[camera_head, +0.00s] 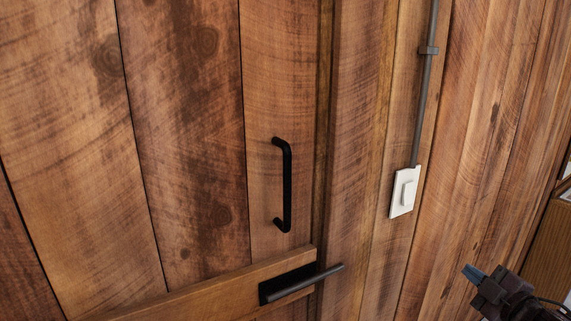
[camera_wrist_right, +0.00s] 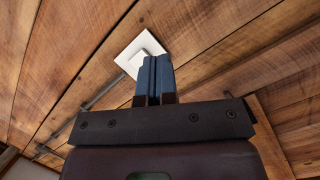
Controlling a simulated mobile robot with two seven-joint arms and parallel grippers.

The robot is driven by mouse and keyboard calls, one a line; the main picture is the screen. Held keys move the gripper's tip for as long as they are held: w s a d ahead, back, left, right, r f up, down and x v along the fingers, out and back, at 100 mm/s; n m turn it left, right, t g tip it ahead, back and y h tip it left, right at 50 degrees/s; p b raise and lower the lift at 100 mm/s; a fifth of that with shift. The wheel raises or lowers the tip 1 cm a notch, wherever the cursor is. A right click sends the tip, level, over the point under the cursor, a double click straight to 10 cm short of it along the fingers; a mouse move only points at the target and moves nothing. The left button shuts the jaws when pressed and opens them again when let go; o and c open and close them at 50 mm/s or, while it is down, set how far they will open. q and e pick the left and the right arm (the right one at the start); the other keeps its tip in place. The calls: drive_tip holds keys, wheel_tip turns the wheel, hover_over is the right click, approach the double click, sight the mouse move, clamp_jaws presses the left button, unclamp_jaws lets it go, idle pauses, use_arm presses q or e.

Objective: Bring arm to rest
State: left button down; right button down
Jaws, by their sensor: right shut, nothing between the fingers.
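My right gripper (camera_head: 470,274) comes in at the lower right of the head view, with its blue fingertips pointing up and left. In the right wrist view the fingers (camera_wrist_right: 154,75) are together, with nothing between them. The fingers overlap the lower part of a white wall switch (camera_wrist_right: 138,50) in that view. In the head view the white switch (camera_head: 404,192) is above and left of the gripper, with a visible gap between them. My left gripper is not in view.
A wooden plank door (camera_head: 190,130) fills the left, with a black pull handle (camera_head: 287,185) and a dark lever latch (camera_head: 300,284) on its crossbar. A grey conduit (camera_head: 424,90) runs up from the switch. A wooden cabinet (camera_head: 545,250) stands at the right edge.

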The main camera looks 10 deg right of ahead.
drive_tip(key=s+a+f+m+g+h, duration=0.1)
drive_tip(key=s+a+f+m, duration=0.25)
drive_tip(key=f, duration=0.45)
drive_tip(key=s+a+f+m+g+h, duration=0.1)
drive_tip(key=s+a+f+m+g, duration=0.2)
drive_tip(key=f, duration=0.5)
drive_tip(key=s+a+f+m+g, duration=0.1)
drive_tip(key=s+a+f+m, duration=0.4)
drive_tip(key=s+a+f, duration=0.5)
drive_tip(key=s+f, duration=0.1)
drive_tip(key=s, duration=0.1)
drive_tip(key=shift+s+f+g, duration=0.2)
drive_tip(key=shift+s+g, duration=0.1)
drive_tip(key=shift+s, duration=0.05)
drive_tip(key=shift+m, duration=0.25)
